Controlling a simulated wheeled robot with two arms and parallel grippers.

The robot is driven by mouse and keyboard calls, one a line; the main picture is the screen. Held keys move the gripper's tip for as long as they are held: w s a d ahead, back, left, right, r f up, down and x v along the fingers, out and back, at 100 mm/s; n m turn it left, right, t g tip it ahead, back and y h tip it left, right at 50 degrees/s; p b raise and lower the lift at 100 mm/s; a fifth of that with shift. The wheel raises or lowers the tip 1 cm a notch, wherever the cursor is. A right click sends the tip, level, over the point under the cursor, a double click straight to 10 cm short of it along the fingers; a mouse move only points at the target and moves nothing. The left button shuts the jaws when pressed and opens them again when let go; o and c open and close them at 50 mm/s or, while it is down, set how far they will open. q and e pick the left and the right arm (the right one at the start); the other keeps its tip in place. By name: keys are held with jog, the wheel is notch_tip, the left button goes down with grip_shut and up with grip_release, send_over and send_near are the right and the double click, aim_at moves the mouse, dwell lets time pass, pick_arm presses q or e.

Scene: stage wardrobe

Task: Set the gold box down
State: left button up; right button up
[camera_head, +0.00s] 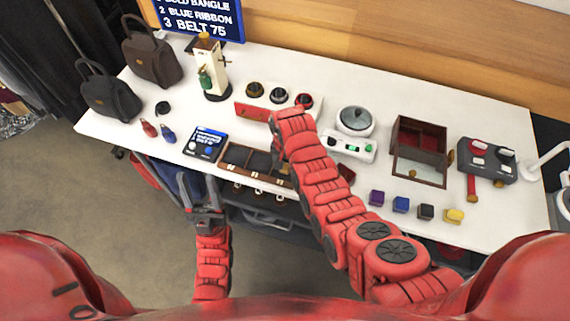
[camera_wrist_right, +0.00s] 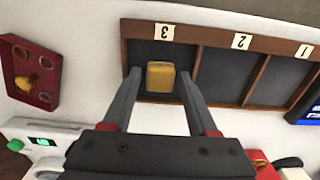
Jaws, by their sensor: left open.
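The gold box (camera_wrist_right: 160,77) shows in the right wrist view, in the tray compartment labelled 3, near its lower edge. My right gripper (camera_wrist_right: 160,74) is open, with one finger on each side of the box and a gap on both sides. I cannot tell for certain that the box rests on the compartment floor. The compartment tray (camera_wrist_right: 205,37) has dark sections labelled 3, 2 and 1; it also shows in the head view (camera_head: 228,168), partly behind my right arm, which hides the right gripper there. My left gripper (camera_head: 200,193) is open and empty before the table's front edge.
Purple, blue, black and yellow cubes (camera_head: 453,215) stand at the table's front right. A wooden case (camera_head: 419,166), a white scale-like device (camera_head: 348,146) and handbags (camera_head: 150,58) also stand on the table.

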jog(key=shift+o, duration=0.5)
jog(key=shift+r, duration=0.1)
